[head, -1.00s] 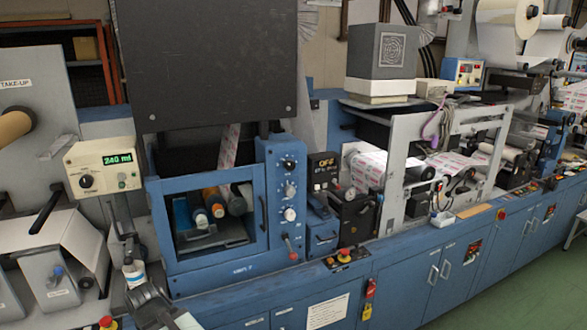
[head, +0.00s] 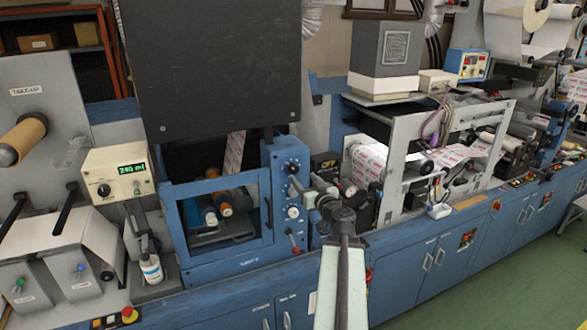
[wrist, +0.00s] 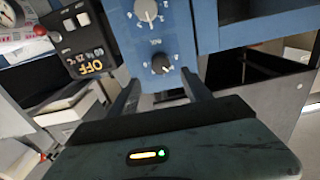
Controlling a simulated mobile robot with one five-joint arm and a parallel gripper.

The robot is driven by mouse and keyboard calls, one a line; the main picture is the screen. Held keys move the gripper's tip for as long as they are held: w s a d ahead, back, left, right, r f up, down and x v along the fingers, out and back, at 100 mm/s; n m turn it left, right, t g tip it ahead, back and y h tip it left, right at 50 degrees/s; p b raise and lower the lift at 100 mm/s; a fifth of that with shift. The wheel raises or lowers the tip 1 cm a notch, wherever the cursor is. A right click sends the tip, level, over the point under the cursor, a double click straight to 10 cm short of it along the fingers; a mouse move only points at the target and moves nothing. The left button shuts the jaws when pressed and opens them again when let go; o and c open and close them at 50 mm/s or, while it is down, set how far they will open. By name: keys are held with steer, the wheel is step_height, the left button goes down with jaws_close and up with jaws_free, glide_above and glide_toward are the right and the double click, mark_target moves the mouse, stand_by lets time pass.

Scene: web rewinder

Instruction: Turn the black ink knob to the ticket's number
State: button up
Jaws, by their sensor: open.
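The black knob (head: 292,167) is at the top of the blue control panel (head: 281,222), above white knobs. In the wrist view, which looks upside down, the black knob (wrist: 160,65) sits low on the panel with a small pale pointer mark and tick marks around it. Its setting is too small to read. My gripper (wrist: 160,78) is open, with one finger on each side of the black knob; I cannot tell whether they touch it. In the head view my gripper (head: 303,186) is in front of the panel, just below and right of the knob. I see no readable ticket.
A black box with an orange OFF display (wrist: 92,66) is beside the panel. A dosing unit (head: 118,172) reading 240 ml stands at left with its own black knob. A white bottle (head: 151,268) stands below it. A red-tipped lever (head: 293,243) is low on the panel.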

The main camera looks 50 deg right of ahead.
mark_target(295, 170)
steer(key=x, duration=0.8)
steer(key=shift+a, duration=0.1)
jaws_close()
steer(key=shift+s+a+f, duration=0.1)
steer(key=shift+a, duration=0.1)
steer(key=shift+d, duration=0.1)
